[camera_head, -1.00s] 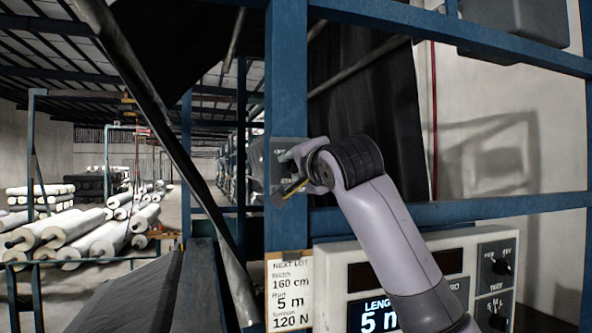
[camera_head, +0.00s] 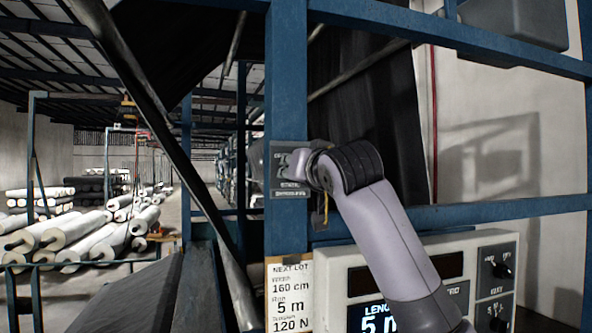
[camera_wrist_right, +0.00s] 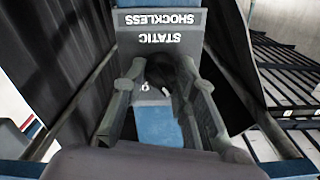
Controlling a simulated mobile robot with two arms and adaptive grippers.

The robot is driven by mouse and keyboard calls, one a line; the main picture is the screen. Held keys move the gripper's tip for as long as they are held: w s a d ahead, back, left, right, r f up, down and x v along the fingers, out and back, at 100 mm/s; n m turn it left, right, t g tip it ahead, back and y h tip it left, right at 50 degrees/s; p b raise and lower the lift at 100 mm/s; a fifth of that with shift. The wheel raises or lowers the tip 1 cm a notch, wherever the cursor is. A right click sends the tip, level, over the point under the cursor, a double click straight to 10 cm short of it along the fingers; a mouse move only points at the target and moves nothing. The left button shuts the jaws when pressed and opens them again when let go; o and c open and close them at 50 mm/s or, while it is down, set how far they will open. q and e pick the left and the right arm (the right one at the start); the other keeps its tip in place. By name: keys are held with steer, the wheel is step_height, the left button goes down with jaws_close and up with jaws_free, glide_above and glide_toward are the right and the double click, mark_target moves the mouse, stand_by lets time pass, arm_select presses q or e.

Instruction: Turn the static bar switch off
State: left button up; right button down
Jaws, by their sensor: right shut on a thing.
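The static bar switch plate (camera_head: 290,191) is a small dark grey plate on the blue upright post. In the right wrist view the plate (camera_wrist_right: 160,32) shows upside down with the words STATIC and SHOCKLESS. A dark switch knob (camera_wrist_right: 160,73) stands out from it, partly hidden between the fingers. My right gripper (camera_wrist_right: 161,80) is shut on the knob, one finger on each side. In the head view my right gripper (camera_head: 304,168) is at the plate and hides the knob. The knob's setting cannot be read. My left gripper is out of view.
A control box (camera_head: 455,250) with a length display and knobs stands below my right arm. A paper lot card (camera_head: 289,297) hangs left of it. Blue rails (camera_head: 480,211) cross behind the arm. White rolls (camera_head: 75,238) lie far left.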

steer(key=shift+f+n, duration=0.2)
steer(key=shift+n, duration=1.1)
steer(key=c, duration=1.3)
jaws_free()
steer(key=shift+r, duration=0.15)
steer(key=v, duration=1.2)
